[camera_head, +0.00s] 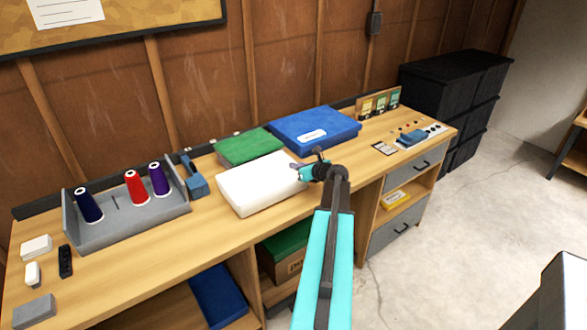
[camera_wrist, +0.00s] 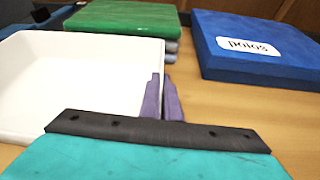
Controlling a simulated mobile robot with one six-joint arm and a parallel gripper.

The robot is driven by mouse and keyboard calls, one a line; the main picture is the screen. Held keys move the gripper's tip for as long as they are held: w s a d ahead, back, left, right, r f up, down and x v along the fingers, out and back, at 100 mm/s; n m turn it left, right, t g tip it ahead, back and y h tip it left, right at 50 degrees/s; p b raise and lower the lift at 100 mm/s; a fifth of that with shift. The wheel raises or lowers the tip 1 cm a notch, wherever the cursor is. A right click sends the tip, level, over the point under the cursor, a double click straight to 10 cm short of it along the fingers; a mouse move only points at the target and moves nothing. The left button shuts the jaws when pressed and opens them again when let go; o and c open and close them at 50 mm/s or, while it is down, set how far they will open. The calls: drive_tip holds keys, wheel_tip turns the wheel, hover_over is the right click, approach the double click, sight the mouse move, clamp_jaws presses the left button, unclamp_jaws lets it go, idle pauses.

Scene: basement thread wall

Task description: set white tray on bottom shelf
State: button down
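The white tray (camera_head: 258,184) lies on the workbench top in front of a green and a blue box. In the wrist view the tray (camera_wrist: 75,85) fills the left side, open side up and empty where visible. My gripper (camera_head: 306,173) is at the tray's right wall. In the wrist view its two fingers (camera_wrist: 162,98) are close together, one inside and one outside the wall, with the rim between them. The lower shelf space (camera_head: 165,312) under the bench is only partly visible.
The green box (camera_head: 248,147) and blue box (camera_head: 314,127) stand behind the tray. A thread rack (camera_head: 115,211) with three spools is to the left. Under the bench are a blue item (camera_head: 218,295) and a green-topped carton (camera_head: 288,243). Drawers (camera_head: 395,236) are at right; floor is open beyond.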

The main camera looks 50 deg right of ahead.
drive_tip(key=shift+r+p, duration=1.1)
drive_tip(key=shift+r, duration=0.35)
drive_tip(key=shift+s+a+r, duration=0.1)
drive_tip(key=shift+a, duration=0.05)
drive_tip(key=s+a+r+p, duration=0.1)
drive_tip(key=s+a+p, duration=0.6)
drive_tip(key=s+a, duration=0.2)
drive_tip(key=a, duration=0.2)
drive_tip(key=shift+s+a+r, duration=0.25)
drive_tip(key=shift+s+a, duration=0.1)
drive_tip(key=shift+s, duration=0.05)
drive_tip(key=shift+s+a+f+p, duration=0.1)
drive_tip(key=shift+p, duration=0.35)
